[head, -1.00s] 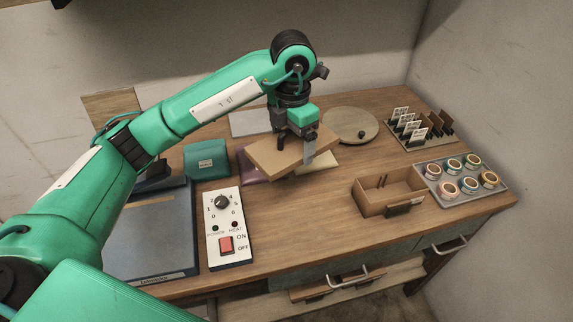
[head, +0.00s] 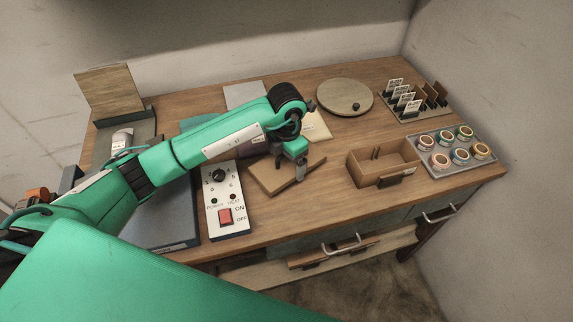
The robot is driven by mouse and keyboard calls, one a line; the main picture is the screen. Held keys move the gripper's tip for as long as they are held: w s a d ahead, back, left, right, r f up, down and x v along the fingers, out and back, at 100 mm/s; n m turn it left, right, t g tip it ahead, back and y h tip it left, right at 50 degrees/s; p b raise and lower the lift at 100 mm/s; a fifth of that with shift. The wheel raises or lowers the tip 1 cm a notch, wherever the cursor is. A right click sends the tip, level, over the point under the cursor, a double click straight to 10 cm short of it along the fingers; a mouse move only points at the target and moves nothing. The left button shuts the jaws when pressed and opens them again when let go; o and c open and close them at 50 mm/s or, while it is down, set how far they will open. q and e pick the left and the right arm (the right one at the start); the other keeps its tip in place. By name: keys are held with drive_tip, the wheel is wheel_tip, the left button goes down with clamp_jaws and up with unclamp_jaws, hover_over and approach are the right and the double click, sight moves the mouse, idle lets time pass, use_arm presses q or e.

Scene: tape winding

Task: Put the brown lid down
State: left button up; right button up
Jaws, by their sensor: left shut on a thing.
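The brown lid (head: 276,181) is a flat, tan rectangular board in the middle of the table, right of the white switch panel. It lies low, at or very near the tabletop; I cannot tell whether it touches the wood. My left gripper (head: 290,174) points down over the lid's right part and is shut on it. The open brown box (head: 381,168) stands to the right of the lid, apart from it. My right gripper is not in view.
The switch panel (head: 227,200) is close on the lid's left. A round wooden board (head: 340,95) lies at the back. A tray of tape rolls (head: 438,166) and a card rack (head: 417,108) are at the right. Bare wood (head: 320,205) shows between lid and box.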

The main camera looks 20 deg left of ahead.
sight(286, 162)
use_arm(q)
wheel_tip(286, 162, down, 3)
drive_tip(key=shift+f+p, duration=0.2)
drive_tip(key=shift+p, duration=0.15)
drive_tip(key=shift+f, duration=0.1)
drive_tip(key=shift+f+b, duration=0.15)
drive_tip(key=shift+b, duration=0.15)
drive_tip(key=o, duration=0.7)
drive_tip(key=shift+c, duration=0.2)
drive_tip(key=shift+r, duration=0.2)
